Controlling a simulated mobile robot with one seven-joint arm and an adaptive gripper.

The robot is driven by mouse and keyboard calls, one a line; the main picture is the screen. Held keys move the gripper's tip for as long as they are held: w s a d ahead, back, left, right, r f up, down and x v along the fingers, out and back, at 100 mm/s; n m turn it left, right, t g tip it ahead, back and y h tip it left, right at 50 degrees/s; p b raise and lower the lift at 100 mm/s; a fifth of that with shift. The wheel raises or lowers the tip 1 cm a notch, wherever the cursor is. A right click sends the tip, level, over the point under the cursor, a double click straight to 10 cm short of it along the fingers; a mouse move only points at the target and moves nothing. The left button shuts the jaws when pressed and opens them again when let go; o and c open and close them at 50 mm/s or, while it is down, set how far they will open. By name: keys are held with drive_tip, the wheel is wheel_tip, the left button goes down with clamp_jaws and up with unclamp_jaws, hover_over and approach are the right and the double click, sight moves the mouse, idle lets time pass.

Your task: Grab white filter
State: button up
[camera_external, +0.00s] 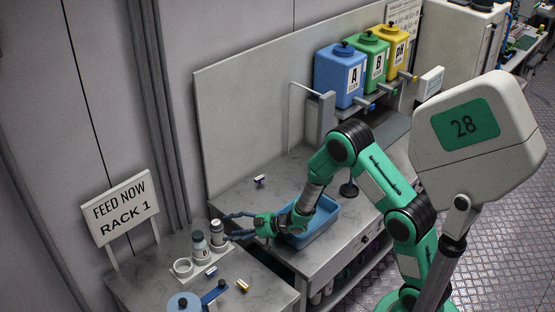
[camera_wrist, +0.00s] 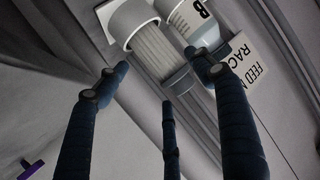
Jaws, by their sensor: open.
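A bottle (camera_external: 199,246) stands close beside the filter; its letter B label shows in the wrist view (camera_wrist: 198,8). An empty white ring (camera_external: 183,267) is in front. A blue tray (camera_external: 322,222) lies below my wrist. Small coloured pieces (camera_external: 242,285) and a sign (camera_external: 122,208) are nearby.

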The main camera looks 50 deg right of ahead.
sight(223, 229)
drive_tip(key=shift+w, duration=0.1)
drive_tip(key=b+x, duration=0.1)
drive_tip(key=x, duration=0.3)
drive_tip(key=shift+w+f, duration=0.15)
drive_tip(key=shift+w+a, duration=0.2)
drive_tip(key=shift+w, duration=0.1)
idle(0.5)
drive_tip(key=c, duration=1)
